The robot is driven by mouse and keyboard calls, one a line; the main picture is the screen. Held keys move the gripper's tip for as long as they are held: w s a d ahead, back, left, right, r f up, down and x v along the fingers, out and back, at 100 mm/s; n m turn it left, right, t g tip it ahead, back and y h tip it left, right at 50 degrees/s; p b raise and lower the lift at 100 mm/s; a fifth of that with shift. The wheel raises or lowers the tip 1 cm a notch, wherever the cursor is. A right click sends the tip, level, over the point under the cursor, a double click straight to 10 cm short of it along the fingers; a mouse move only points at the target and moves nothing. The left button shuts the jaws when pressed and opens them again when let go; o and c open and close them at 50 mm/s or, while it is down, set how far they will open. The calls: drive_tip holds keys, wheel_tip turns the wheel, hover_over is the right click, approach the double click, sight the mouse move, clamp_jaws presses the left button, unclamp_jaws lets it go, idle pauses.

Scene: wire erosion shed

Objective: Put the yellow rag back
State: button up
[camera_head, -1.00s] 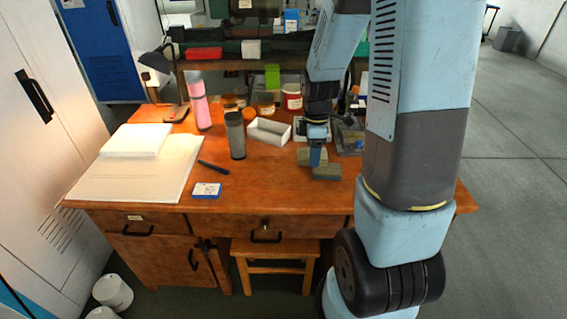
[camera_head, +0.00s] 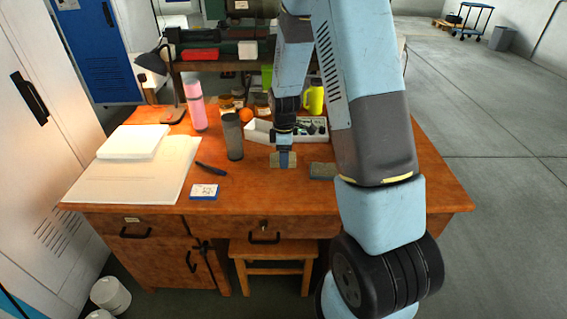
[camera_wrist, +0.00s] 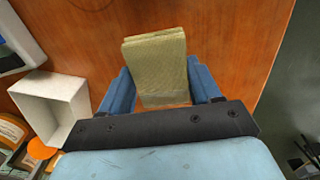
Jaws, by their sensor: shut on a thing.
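The yellow rag (camera_wrist: 155,62) is a folded, dull yellow-olive cloth. In the wrist view it sits between the two blue fingers of my gripper (camera_wrist: 162,90), which is shut on it. In the head view my gripper (camera_head: 284,158) is over the wooden desk, in front of the white open box, with the rag (camera_head: 276,163) at its tips. I cannot tell for sure whether the rag touches the desk top. A grey-green flat block or cloth (camera_head: 322,171) lies on the desk to the right of my gripper.
The white open box (camera_head: 258,131) also shows in the wrist view (camera_wrist: 62,92). A dark grey cup (camera_head: 233,137), pink bottle (camera_head: 196,106), orange ball (camera_head: 246,115) and yellow-green mug (camera_head: 313,98) stand around.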

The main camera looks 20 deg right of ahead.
drive_tip(key=shift+w+a+f, duration=0.1)
drive_tip(key=shift+w+f, duration=0.1)
drive_tip(key=shift+f, duration=1.5)
drive_tip(key=shift+f, duration=0.15)
drive_tip(key=o, duration=1)
